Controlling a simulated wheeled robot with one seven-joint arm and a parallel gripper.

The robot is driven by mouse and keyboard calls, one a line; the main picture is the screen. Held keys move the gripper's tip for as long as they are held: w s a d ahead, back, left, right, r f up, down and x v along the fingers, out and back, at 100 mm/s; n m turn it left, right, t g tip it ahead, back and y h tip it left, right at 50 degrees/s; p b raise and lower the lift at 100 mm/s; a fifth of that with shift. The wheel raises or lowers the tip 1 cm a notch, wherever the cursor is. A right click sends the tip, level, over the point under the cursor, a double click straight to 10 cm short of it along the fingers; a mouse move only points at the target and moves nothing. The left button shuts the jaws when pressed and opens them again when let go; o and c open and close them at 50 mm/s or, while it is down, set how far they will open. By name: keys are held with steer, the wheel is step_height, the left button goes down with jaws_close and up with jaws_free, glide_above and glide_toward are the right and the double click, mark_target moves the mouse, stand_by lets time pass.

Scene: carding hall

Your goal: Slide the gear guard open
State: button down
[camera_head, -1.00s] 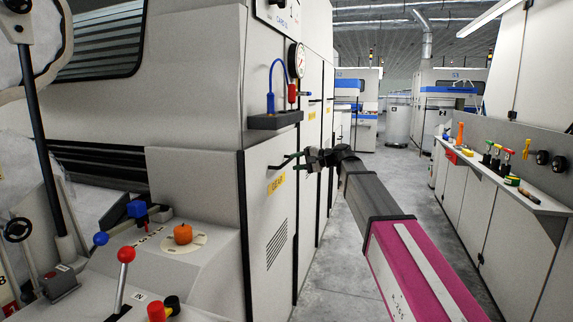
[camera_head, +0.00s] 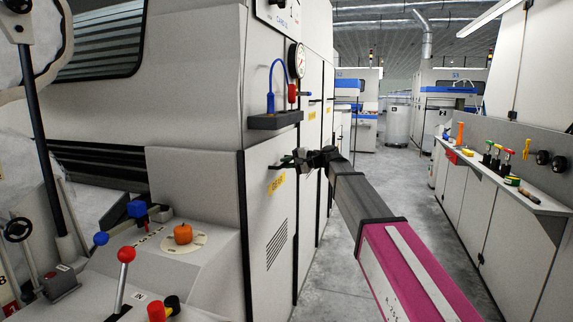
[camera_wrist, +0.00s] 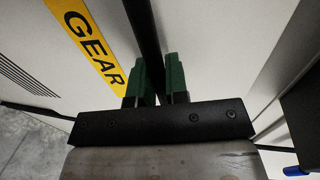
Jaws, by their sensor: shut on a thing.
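The gear guard (camera_head: 285,215) is a pale grey panel on the side of the carding machine, with dark slots low down. It bears a yellow label reading GEAR, which shows large in the wrist view (camera_wrist: 92,42). A black bar handle (camera_wrist: 148,45) stands out from the guard beside the label. My gripper (camera_head: 292,161) is at this handle. In the wrist view, its green fingers (camera_wrist: 158,80) sit one on each side of the bar, shut on it. The part of the bar behind the gripper body is hidden.
A small shelf (camera_head: 274,121) with a blue hose and a gauge (camera_head: 296,60) is above the guard. A control desk with a red-knobbed lever (camera_head: 125,256) is at the left. A bench with tools (camera_head: 500,178) lines the right. The aisle floor (camera_head: 400,190) between is clear.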

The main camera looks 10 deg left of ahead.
step_height(320, 180, down, 49)
steer(key=shift+r, duration=0.2)
steer(key=c, duration=1.1)
jaws_free()
steer(key=shift+c, duration=0.2)
steer(key=v, duration=1.1)
steer(key=s+d+h, duration=0.5)
steer(key=s+d, duration=0.2)
steer(key=d, duration=0.4)
steer(key=s+d+h, duration=0.5)
steer(key=s+d, duration=0.3)
steer(key=d, duration=0.3)
steer(key=s+d+g+h, duration=0.1)
steer(key=s+d+h, duration=0.4)
steer(key=s+d, duration=0.3)
steer(key=d, duration=0.4)
steer(key=shift+s+f+n+h, duration=0.2)
steer(key=shift+s+n+h, duration=0.1)
steer(key=shift+n, duration=0.1)
